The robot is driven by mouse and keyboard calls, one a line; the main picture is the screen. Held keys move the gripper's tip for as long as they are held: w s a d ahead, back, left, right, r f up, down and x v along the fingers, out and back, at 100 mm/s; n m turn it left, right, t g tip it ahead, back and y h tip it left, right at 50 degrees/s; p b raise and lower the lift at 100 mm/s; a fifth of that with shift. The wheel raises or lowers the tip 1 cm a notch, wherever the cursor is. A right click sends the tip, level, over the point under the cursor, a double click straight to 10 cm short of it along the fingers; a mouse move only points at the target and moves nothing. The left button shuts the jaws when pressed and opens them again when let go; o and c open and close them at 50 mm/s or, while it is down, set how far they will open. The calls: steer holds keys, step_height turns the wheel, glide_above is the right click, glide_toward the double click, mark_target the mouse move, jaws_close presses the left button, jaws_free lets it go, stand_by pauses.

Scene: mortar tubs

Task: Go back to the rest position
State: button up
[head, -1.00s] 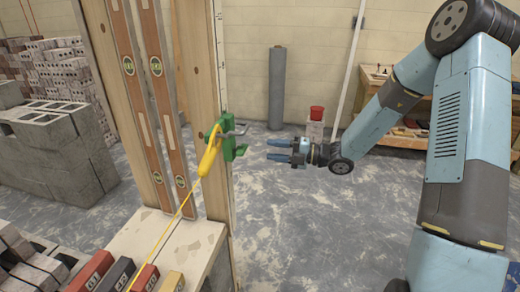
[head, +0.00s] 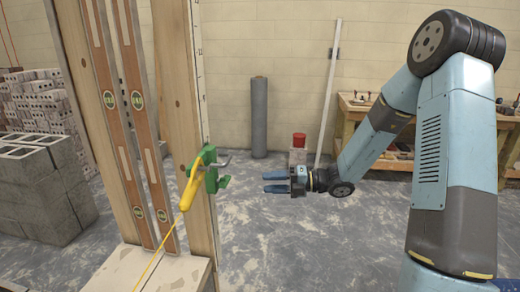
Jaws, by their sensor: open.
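My gripper (head: 278,182) is open and empty in the head view. Its two fingers point left, and it hangs over the open floor. To its left, apart from it, a green clamp (head: 211,179) sits on the edge of a wooden post (head: 172,110). A yellow tool or handle (head: 194,183) hangs at the clamp, with a yellow line (head: 150,270) running down to the lower left. There is a clear gap between my fingertips and the clamp.
Two long spirit levels (head: 137,98) lean by the post, above a pale block (head: 165,272). Grey blocks (head: 50,195) are stacked at left. Behind my gripper stand a grey roll (head: 259,118), a red tub (head: 299,139) and a wooden workbench (head: 352,118). The floor (head: 300,240) below is clear.

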steer(key=s+d+r+n+g+h, duration=0.15)
steer(key=s+r+n+h, duration=0.3)
steer(key=s+n, duration=0.45)
steer(key=s+d+r+n+g+h, duration=0.1)
steer(key=s+d+r+n+h, duration=0.2)
steer(key=s+n+h, duration=0.55)
steer(key=s+d+r+n+t+h, duration=0.2)
steer(key=s+d+r+n+t, duration=0.1)
steer(key=n, duration=0.6)
steer(key=s+d+r+n+t+h, duration=0.2)
steer(key=s+d+r+n, duration=0.4)
steer(key=d+n, duration=0.3)
steer(key=shift+s+d+r+t, duration=0.25)
steer(key=shift+d+r+t, duration=0.2)
steer(key=shift+r+t, duration=0.25)
steer(key=shift+a, duration=0.1)
